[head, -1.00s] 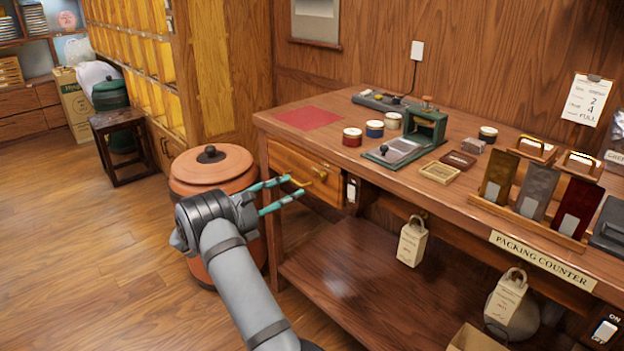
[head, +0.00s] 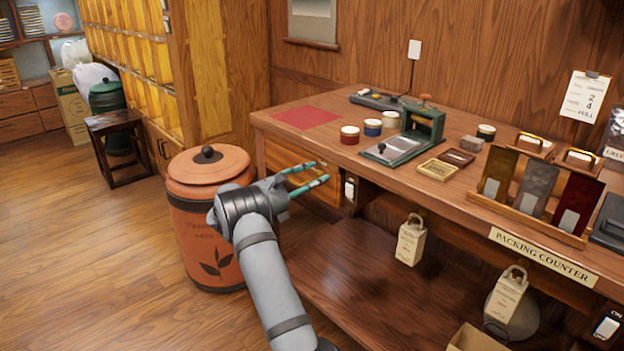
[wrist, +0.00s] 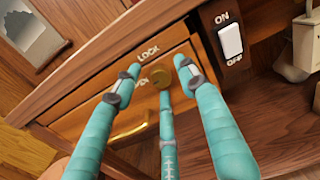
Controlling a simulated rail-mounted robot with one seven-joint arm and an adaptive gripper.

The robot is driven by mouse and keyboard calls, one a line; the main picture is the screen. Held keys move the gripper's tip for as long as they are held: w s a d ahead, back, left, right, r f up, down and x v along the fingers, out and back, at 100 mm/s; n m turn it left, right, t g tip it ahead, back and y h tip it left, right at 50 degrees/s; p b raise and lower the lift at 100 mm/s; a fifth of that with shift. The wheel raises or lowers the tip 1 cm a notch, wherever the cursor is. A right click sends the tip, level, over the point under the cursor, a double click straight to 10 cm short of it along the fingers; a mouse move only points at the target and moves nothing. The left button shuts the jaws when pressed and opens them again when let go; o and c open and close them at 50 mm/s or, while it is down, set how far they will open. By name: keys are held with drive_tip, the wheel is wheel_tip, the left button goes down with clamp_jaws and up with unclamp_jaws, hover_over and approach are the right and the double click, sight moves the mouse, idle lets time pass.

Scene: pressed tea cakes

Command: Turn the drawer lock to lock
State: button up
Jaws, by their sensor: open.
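The wooden drawer (head: 287,160) is at the left end of the packing counter; its front looks closed. A brass pull handle (wrist: 130,132) is below. My gripper (head: 308,173) is open in front of the drawer's right part. In the wrist view, its teal fingers (wrist: 155,75) spread to either side of the knob, with another finger below it. I cannot tell if they touch it.
An ON/OFF switch (wrist: 230,40) is just right of the drawer. A terracotta canister (head: 207,230) stands close to the left of my arm. The counter top (head: 340,180) overhangs the drawer. A lower shelf (head: 350,270) lies beneath.

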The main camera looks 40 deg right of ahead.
drive_tip(key=shift+c, duration=1)
drive_tip(key=c, duration=0.8)
clamp_jaws()
drive_tip(key=shift+m+b, duration=0.3)
drive_tip(key=shift+m, duration=0.1)
drive_tip(key=m+b, duration=0.2)
drive_tip(key=m, duration=0.2)
drive_tip(key=shift+f+b, duration=0.1)
drive_tip(key=shift+b, duration=0.2)
drive_tip(key=m+b, duration=0.4)
drive_tip(key=shift+m, duration=0.3)
drive_tip(key=m+b, duration=0.5)
drive_tip(key=shift+f, duration=0.1)
drive_tip(key=m+b, duration=0.3)
drive_tip(key=shift+s, duration=0.1)
drive_tip(key=shift+m+b, duration=0.35)
drive_tip(key=shift+m, duration=0.15)
